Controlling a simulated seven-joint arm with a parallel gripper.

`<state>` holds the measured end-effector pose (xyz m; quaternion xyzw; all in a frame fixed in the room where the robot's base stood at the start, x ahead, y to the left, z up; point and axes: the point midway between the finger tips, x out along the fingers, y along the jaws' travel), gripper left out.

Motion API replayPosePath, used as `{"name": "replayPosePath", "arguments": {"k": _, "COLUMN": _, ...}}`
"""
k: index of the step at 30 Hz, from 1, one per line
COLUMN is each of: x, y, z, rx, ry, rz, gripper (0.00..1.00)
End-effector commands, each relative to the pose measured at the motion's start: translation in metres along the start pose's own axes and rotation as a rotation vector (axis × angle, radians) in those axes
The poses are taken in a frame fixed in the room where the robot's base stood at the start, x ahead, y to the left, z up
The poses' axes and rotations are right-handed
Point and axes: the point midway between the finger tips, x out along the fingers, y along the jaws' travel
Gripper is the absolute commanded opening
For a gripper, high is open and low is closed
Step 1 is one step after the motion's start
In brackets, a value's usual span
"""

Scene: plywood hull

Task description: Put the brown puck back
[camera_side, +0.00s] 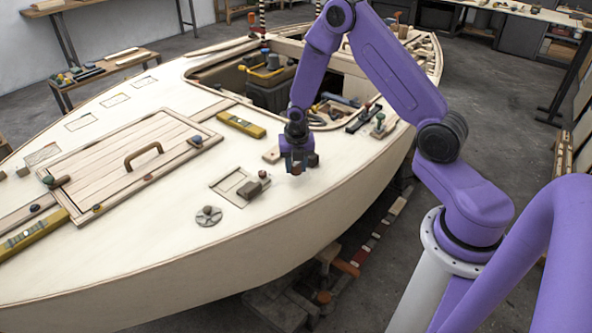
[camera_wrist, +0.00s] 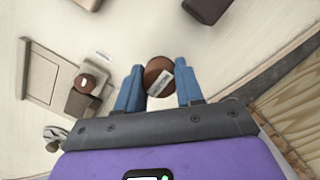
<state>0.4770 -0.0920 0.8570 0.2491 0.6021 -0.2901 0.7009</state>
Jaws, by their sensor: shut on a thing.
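My gripper (camera_side: 297,163) is low over the cream deck of the hull, to the right of a small recessed panel. In the wrist view its two blue fingers (camera_wrist: 158,88) are closed on the sides of the brown puck (camera_wrist: 159,76). The puck is round, with a pale label on its face. In the side view only a small brown part of the puck (camera_side: 297,170) shows below the fingers. I cannot tell whether it touches the deck.
The recessed panel (camera_side: 229,183) has a dark brown block (camera_side: 253,188) at its edge; a round grey fitting (camera_side: 208,216) is nearby. A hatch with a brown handle (camera_side: 144,156), a yellow level (camera_side: 240,125) and the open cockpit lie farther off. Deck toward the hull's near edge is clear.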

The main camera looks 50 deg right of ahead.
Motion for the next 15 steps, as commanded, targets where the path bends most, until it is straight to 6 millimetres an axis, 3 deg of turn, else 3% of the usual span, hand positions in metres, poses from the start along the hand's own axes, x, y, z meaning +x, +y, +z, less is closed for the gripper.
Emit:
{"name": "replayPosePath", "arguments": {"k": 5, "x": 0.019, "y": -0.001, "z": -0.004, "rx": -0.001, "ry": 0.002, "rz": -0.001, "gripper": 0.08}}
{"name": "replayPosePath", "arguments": {"k": 15, "x": 0.021, "y": 0.0, "z": -0.004, "rx": 0.0, "ry": 0.001, "rz": 0.001, "gripper": 0.08}}
